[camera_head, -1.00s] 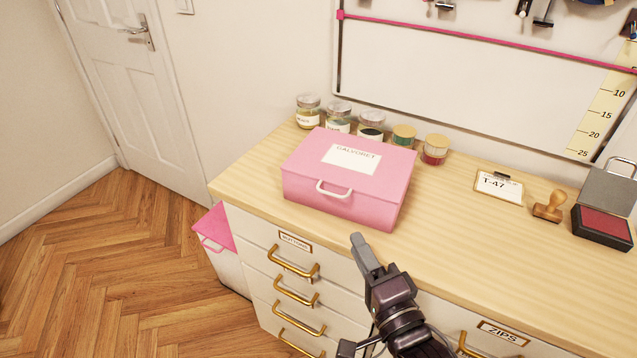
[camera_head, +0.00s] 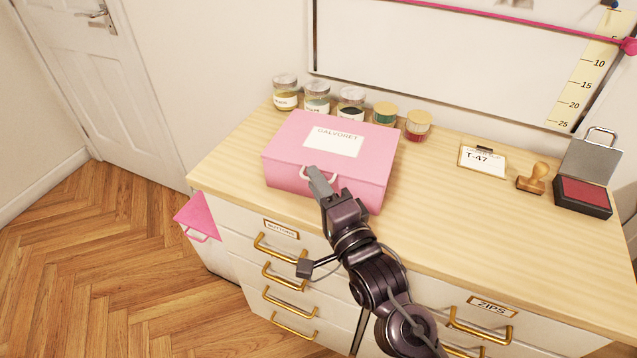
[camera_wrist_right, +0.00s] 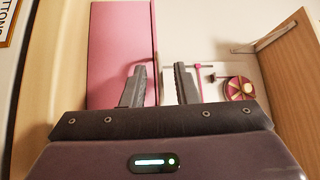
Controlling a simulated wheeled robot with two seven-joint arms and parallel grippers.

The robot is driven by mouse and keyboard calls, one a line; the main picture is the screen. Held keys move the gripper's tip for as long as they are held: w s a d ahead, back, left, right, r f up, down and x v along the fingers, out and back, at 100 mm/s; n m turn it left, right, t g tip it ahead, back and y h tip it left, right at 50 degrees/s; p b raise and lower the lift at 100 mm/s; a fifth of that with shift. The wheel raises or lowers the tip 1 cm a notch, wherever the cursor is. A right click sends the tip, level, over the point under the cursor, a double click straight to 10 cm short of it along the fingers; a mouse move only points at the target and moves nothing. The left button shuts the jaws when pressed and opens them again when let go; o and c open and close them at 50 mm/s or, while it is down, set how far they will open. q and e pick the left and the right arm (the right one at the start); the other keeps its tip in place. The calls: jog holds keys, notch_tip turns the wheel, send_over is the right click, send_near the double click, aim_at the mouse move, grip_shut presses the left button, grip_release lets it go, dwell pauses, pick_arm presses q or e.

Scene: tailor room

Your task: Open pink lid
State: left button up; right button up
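The pink box (camera_head: 285,178) stands on the counter with its pink lid (camera_head: 290,137) down; a white label marked GALVORET is on the lid. My left gripper is not in view.
Several jars (camera_head: 351,103) stand behind the box against the wall. A card (camera_head: 482,160), a stamp (camera_head: 533,178) and an open ink pad (camera_head: 583,194) lie at right. The counter (camera_head: 430,205) between is clear.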

jog(key=shift+c, duration=0.5)
grip_shut()
